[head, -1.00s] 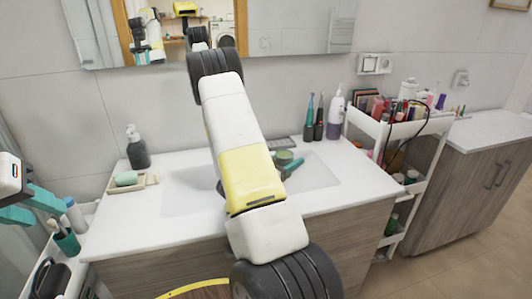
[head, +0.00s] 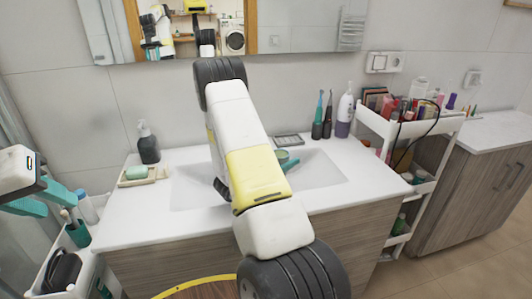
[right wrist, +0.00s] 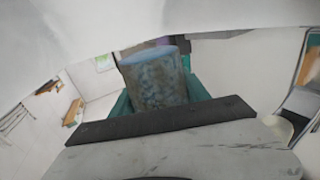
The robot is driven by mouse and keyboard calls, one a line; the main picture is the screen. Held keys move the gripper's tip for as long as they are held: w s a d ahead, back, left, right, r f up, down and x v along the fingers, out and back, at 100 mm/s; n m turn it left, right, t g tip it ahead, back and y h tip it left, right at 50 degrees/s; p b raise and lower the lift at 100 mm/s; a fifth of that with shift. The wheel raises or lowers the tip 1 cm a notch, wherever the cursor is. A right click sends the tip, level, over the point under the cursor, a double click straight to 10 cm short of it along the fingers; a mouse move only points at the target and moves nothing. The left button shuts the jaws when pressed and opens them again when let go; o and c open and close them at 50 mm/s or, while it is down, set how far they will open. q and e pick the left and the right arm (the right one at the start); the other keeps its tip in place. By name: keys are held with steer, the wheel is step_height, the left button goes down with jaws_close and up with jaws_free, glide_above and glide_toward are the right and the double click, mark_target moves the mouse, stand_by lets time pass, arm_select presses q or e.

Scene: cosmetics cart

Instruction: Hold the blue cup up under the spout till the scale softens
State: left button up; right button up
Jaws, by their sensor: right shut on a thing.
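The blue cup (right wrist: 155,80) is upright in the right wrist view. It has a blue rim and mottled, pale brownish scale over its wall. The teal fingers of my right gripper (right wrist: 155,95) are shut on it from both sides. In the head view my right arm reaches over the sink basin (head: 325,172), and teal parts of the right gripper (head: 286,162) show just past the arm. I cannot make out the cup clearly there. The spout is not visible, and the arm covers the middle of the sink. My left gripper (head: 42,200) is open and empty at the left edge.
A soap dispenser (head: 148,144) and a soap dish (head: 137,182) stand left of the basin. Toothbrushes (head: 321,115) and a lotion bottle (head: 345,110) stand at the back right. A crowded white cart (head: 375,122) is at the right. A caddy (head: 75,265) stands at the left.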

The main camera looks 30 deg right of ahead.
steer(key=w+a+f, duration=0.1)
steer(key=w+a, duration=0.4)
steer(key=w, duration=0.4)
steer(key=shift+a+f, duration=0.15)
steer(key=shift+f, duration=0.25)
stand_by(0.9)
steer(key=shift+w, duration=0.1)
steer(key=shift+w+r, duration=0.1)
steer(key=shift+r, duration=1.4)
stand_by(4.2)
